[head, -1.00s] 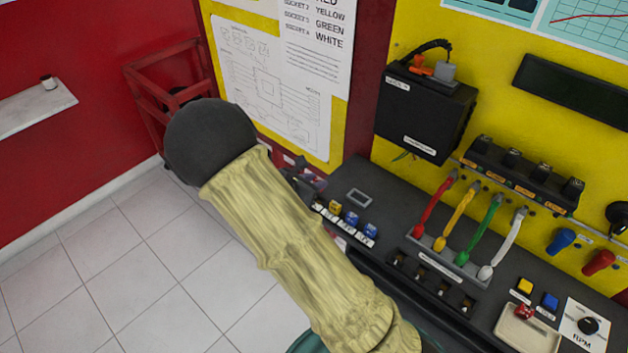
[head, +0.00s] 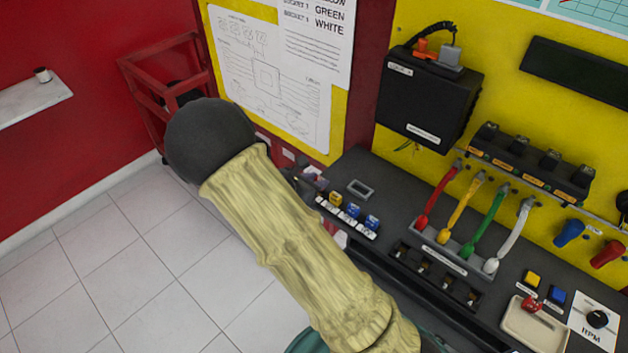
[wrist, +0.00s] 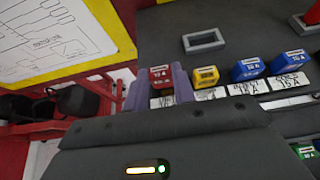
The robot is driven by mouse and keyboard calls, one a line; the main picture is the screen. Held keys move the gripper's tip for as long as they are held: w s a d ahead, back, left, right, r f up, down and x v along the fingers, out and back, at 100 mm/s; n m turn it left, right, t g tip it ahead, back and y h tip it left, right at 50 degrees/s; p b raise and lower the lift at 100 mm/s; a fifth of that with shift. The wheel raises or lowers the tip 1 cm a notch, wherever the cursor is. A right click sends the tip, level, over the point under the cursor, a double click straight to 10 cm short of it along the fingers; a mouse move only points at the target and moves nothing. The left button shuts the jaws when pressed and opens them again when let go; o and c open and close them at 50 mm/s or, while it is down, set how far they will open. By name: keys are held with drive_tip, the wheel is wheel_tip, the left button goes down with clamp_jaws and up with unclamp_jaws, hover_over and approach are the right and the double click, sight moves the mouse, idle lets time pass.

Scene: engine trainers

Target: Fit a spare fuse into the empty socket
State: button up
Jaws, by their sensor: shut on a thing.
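My gripper (wrist: 160,88) has its two grey-purple fingers on either side of a red fuse (wrist: 161,76) marked 10 A, and is shut on it. The red fuse stands at the left end of a row, above white labels; I cannot tell whether it is clear of its seat. A yellow fuse (wrist: 206,76) and two blue fuses (wrist: 247,68) (wrist: 285,62) stand to its right. A grey rectangular frame (wrist: 203,40) with an empty dark opening, possibly the socket, lies behind the row. The frame (head: 361,189) also shows in the head view, where my arm mostly hides the gripper.
Red, yellow, green and white leads (head: 437,197) rise from the bench (head: 400,210) to the right. A black box (head: 428,103) hangs on the yellow wall. A red rack (head: 165,85) stands left.

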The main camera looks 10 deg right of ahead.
drive_tip(key=shift+s, duration=0.15)
drive_tip(key=shift+s+a, duration=0.15)
drive_tip(key=shift+a, duration=0.1)
drive_tip(key=shift+d+f+b, duration=0.15)
drive_tip(key=shift+f+b, duration=0.15)
drive_tip(key=shift+b, duration=0.05)
drive_tip(key=shift+f+b, duration=0.5)
drive_tip(key=shift+f, duration=0.05)
idle(0.6)
drive_tip(key=o, duration=0.7)
drive_tip(key=shift+r+p+v, duration=0.2)
drive_tip(key=shift+p+v, duration=0.65)
drive_tip(key=shift+v, duration=0.4)
drive_tip(key=shift+r+p+v, duration=0.2)
drive_tip(key=shift+p+v, duration=0.65)
drive_tip(key=shift+v, duration=0.4)
drive_tip(key=shift+d, duration=0.1)
